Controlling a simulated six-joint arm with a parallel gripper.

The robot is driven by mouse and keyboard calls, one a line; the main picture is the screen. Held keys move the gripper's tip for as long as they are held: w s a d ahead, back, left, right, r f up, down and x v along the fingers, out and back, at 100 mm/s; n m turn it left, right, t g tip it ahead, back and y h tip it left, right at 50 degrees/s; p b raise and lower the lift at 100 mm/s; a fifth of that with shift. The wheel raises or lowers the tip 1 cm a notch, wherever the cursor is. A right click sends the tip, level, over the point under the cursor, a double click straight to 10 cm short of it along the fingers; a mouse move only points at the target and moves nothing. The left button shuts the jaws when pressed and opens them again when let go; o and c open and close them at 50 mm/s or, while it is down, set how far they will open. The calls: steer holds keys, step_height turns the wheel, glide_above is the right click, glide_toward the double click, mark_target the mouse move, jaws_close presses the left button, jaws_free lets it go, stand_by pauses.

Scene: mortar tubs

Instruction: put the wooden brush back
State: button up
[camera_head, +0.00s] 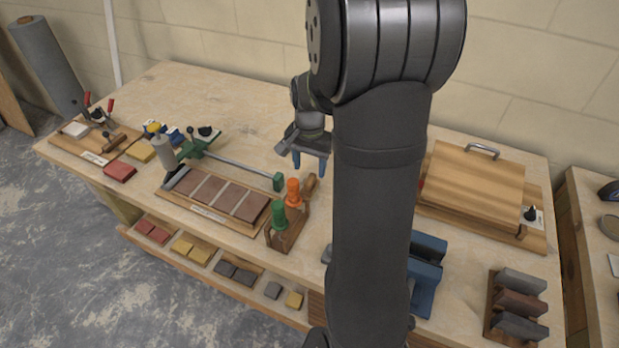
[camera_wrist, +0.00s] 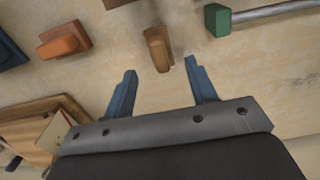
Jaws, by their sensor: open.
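A brown wooden piece (camera_wrist: 158,45), which looks like the wooden brush, lies on the bench just beyond the gap between my fingertips in the wrist view. In the head view a brown wooden piece (camera_head: 310,184) shows beside the orange handle; I cannot tell its full shape. My arm hides part of the bench.
A green clamp end (camera_head: 278,181) with a long bar lies close by. An orange-brown block (camera_wrist: 62,45) and a blue item (camera_wrist: 8,50) are left in the wrist view.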

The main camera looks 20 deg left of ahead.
mark_target(309, 179)
steer(key=shift+r, duration=2.35)
steer(key=shift+f, duration=0.15)
step_height(309, 179, down, 12)
steer(key=shift+r, duration=1.85)
steer(key=shift+f, duration=0.1)
